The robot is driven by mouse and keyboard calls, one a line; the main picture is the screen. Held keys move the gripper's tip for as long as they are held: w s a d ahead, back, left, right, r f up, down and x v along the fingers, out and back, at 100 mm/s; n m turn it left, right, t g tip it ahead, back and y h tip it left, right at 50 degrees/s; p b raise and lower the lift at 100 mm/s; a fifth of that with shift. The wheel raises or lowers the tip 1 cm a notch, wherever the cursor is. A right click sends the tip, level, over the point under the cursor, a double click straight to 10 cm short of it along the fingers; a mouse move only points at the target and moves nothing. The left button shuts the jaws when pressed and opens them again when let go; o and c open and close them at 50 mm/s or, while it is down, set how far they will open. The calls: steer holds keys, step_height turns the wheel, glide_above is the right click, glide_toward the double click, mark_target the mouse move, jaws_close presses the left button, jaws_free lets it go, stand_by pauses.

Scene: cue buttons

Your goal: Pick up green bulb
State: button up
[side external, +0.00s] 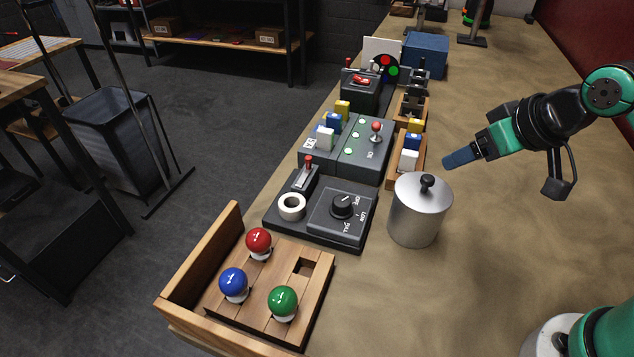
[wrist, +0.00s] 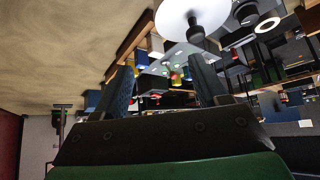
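The green bulb (side external: 283,301) sits upright on a wooden block board (side external: 318,285) at the front of the bench. A blue bulb (side external: 233,283) stands to its left and a red bulb (side external: 258,242) behind. My gripper (side external: 446,163) is raised over the bench, far behind and to the right of the green bulb, pointing left. In the wrist view its two blue fingers (wrist: 163,82) are spread apart with nothing held between them. I cannot make out the green bulb in the wrist view.
A lidded metal pot (side external: 418,212) stands between my gripper and the bulb board; its lid (wrist: 190,17) shows in the wrist view. A dial panel (side external: 338,230) with a white ring (side external: 292,206) and a button panel (side external: 345,140) line the bench.

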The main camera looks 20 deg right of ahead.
steer(key=shift+o, duration=0.6)
steer(key=n+g+y, duration=0.5)
steer(key=n+g, duration=0.1)
steer(key=n, duration=0.5)
glide_toward(288, 292)
steer(key=x, duration=0.4)
steer(key=shift+w+f, duration=0.2)
steer(key=shift+f, duration=0.15)
steer(key=shift+s+a+f+g, duration=0.1)
steer(key=shift+a+f+g, duration=0.2)
steer(key=shift+a+f, duration=0.15)
steer(key=shift+x, duration=2.35)
